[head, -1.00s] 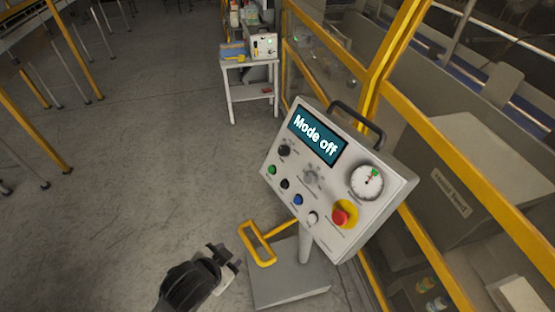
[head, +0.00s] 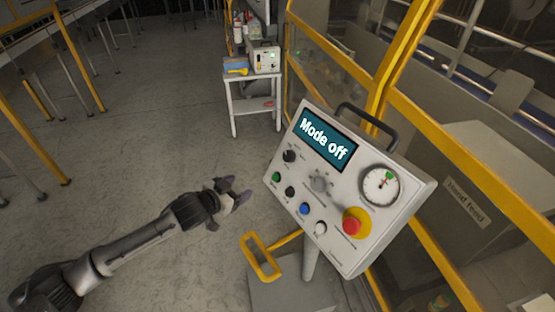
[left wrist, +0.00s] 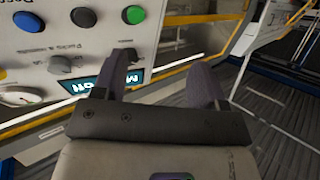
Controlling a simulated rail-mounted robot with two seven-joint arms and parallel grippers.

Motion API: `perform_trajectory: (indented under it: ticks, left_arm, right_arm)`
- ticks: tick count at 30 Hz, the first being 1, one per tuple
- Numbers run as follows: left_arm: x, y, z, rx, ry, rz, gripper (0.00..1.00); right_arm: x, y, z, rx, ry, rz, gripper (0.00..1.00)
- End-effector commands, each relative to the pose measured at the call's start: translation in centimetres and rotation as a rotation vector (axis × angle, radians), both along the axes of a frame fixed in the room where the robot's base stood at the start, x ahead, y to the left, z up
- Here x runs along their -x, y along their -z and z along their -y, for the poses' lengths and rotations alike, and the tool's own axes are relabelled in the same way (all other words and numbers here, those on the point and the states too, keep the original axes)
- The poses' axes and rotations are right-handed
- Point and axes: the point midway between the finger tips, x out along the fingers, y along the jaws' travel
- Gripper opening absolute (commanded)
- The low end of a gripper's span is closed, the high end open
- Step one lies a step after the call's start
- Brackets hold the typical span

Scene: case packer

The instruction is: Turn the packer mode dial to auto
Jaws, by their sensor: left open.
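The grey control panel (head: 345,185) stands tilted on a post, and its screen (head: 327,140) reads "Mode off". A black knob (head: 289,156) sits below the screen's left end, and a larger grey dial (head: 319,184) is near the middle. Their labels are too small to tell which is the mode dial. My left gripper (head: 236,190) is open and empty, left of the panel and apart from it. In the left wrist view the panel is upside down; the grey dial (left wrist: 60,65) shows, and a finger partly covers the black knob (left wrist: 125,56). My right gripper is out of view.
Green (head: 276,177), blue (head: 305,209) and other buttons, a red emergency stop (head: 352,224) and a gauge (head: 381,185) crowd the panel. A yellow bar (head: 262,260) juts out below. Yellow-framed fencing (head: 400,60) stands behind.

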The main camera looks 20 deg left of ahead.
Motion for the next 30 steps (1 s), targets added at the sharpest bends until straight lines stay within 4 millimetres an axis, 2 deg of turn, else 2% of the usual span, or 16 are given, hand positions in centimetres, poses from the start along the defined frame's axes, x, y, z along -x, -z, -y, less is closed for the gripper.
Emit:
perform_trajectory:
  ticks: [3, 6, 10, 14, 20, 30]
  left_arm:
    - [-0.3, -1.8, 1.1, 0.211, 0.057, 0.068, 0.66]
    - [0.0, -3.4, 2.3, 0.352, 0.109, 0.111, 0.66]
    - [0.3, -4.6, 3.0, 0.475, 0.150, 0.134, 0.66]
    - [0.0, -4.8, 3.2, 0.520, 0.145, 0.119, 0.66]
    - [-2.3, -5.1, 4.5, 0.525, 0.143, 0.116, 0.66]
    - [-7.9, -5.0, 7.6, 0.523, 0.142, 0.116, 0.66]
  right_arm:
    - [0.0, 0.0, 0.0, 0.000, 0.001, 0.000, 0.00]
    - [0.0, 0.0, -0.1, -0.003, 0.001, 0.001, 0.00]
    - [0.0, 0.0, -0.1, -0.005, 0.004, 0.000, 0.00]
    - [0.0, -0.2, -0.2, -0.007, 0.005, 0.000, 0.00]
    - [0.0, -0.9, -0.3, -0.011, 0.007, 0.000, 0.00]
    - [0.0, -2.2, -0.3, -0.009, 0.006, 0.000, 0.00]
